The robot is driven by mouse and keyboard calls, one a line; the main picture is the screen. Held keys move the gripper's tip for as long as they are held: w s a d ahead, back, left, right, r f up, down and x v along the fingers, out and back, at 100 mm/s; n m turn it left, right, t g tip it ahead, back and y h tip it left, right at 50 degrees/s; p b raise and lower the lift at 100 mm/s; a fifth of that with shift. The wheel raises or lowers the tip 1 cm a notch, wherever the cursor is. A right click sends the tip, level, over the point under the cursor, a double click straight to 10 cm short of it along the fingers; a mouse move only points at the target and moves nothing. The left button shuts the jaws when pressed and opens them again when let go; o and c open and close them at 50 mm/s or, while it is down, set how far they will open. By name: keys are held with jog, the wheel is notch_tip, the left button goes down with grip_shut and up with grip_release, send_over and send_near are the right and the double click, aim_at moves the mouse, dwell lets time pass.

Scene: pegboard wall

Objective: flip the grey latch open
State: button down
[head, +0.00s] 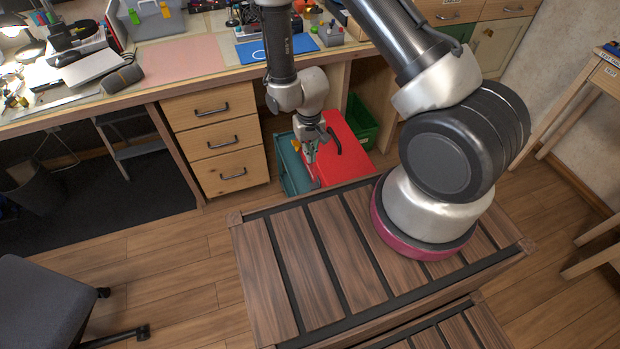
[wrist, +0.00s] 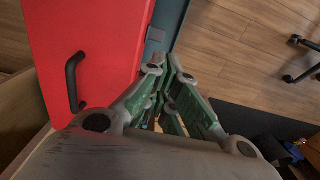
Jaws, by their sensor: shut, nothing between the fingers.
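The red lid (head: 345,148) with a black handle belongs to a toolbox low in front of the workbench; a teal side (head: 292,172) shows along its left. In the wrist view the red lid (wrist: 95,30) fills the upper left, its black handle (wrist: 75,82) at left. A small grey latch (wrist: 155,35) sits at the lid's edge against the teal strip. My gripper (head: 310,158) points down over the left part of the toolbox. In the wrist view its fingertips (wrist: 166,68) are together and empty, just below the latch. Contact with the latch cannot be told.
A wooden drawer unit (head: 215,140) stands left of the toolbox, and a green bin (head: 361,122) behind it to the right. The slatted wooden platform (head: 315,260) under my arm lies close in front. Open floor (head: 165,255) is to the left.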

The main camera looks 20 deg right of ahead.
notch_tip(320, 180, down, 14)
jog(key=shift+d+r, duration=0.15)
jog(key=shift+a+f, duration=0.45)
jog(key=shift+a, duration=0.05)
dwell(1.6)
jog(key=shift+a+f, duration=0.15)
jog(key=shift+f, duration=0.5)
jog(key=shift+a+f, duration=0.15)
jog(key=shift+f, duration=0.5)
jog(key=shift+r, duration=0.1)
dwell(0.7)
jog(key=shift+r, duration=0.7)
